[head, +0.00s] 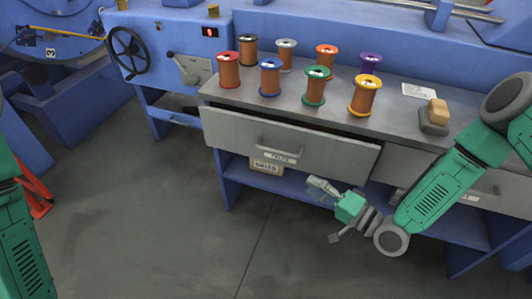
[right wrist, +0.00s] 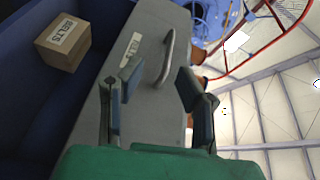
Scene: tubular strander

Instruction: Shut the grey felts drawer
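The grey felts drawer (head: 235,138) is under the left part of the bench top. It is pulled out somewhat, with a dark gap along its top edge. Its bar handle (head: 280,151) sits above a "FELTS" label. My right gripper (head: 325,212) is open and empty, in front of the drawer, below and right of the handle in the head view. In the right wrist view the drawer front (right wrist: 150,105) lies ahead, and the handle (right wrist: 168,58) shows between the open fingers (right wrist: 158,84), apart from them. My left gripper is out of view.
The bench top (head: 225,94) carries several wire spools, a card (head: 418,90) and a tan-and-grey block (head: 434,115). A labelled box (head: 267,165) sits on the blue shelf below the drawer. Another grey drawer front is partly behind my right arm. The floor in front is clear.

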